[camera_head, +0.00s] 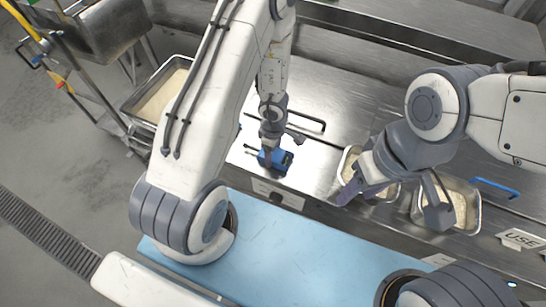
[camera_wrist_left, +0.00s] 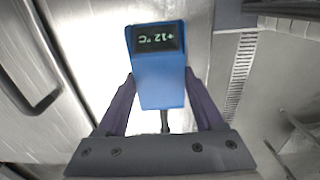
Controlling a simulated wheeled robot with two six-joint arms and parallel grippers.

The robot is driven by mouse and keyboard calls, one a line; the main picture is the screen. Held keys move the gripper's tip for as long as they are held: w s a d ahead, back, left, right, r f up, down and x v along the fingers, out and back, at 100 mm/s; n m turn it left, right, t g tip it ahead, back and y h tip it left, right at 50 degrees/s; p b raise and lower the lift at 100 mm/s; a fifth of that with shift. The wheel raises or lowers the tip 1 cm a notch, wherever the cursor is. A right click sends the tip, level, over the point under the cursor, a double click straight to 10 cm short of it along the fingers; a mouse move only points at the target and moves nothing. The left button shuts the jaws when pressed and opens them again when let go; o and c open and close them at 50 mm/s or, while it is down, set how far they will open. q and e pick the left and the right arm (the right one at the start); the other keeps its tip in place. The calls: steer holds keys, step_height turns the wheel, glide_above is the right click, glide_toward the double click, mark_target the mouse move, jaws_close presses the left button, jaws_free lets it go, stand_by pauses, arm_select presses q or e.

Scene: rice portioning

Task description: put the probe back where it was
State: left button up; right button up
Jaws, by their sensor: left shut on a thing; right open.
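The probe (camera_head: 275,158) is a small blue box with a dark display. My left gripper (camera_head: 277,148) is shut on it, over the steel counter. In the left wrist view the probe (camera_wrist_left: 160,75) sits between both fingers of the left gripper (camera_wrist_left: 162,92), its display reading +12 °C. A thin dark stem shows below the box there. I cannot tell whether the probe touches the counter. My right gripper (camera_head: 393,198) is open, its fingers spread above and beside two steel pans of rice, the nearer one (camera_head: 349,160) partly hidden by it.
Another rice pan (camera_head: 465,228) stands at right, beside a blue-handled item (camera_head: 495,187) and a USE label (camera_head: 522,239). A larger rice tray (camera_head: 135,103) is at far left. A light-blue surface (camera_head: 285,255) runs along the front.

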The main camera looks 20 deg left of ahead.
mark_target(273, 154)
arm_select(q)
steer(key=shift+f, duration=0.1)
steer(key=shift+f, duration=0.1)
steer(key=o, duration=1.4)
steer(key=shift+c, duration=0.2)
step_height(273, 154, up, 12)
steer(key=p, duration=1.2)
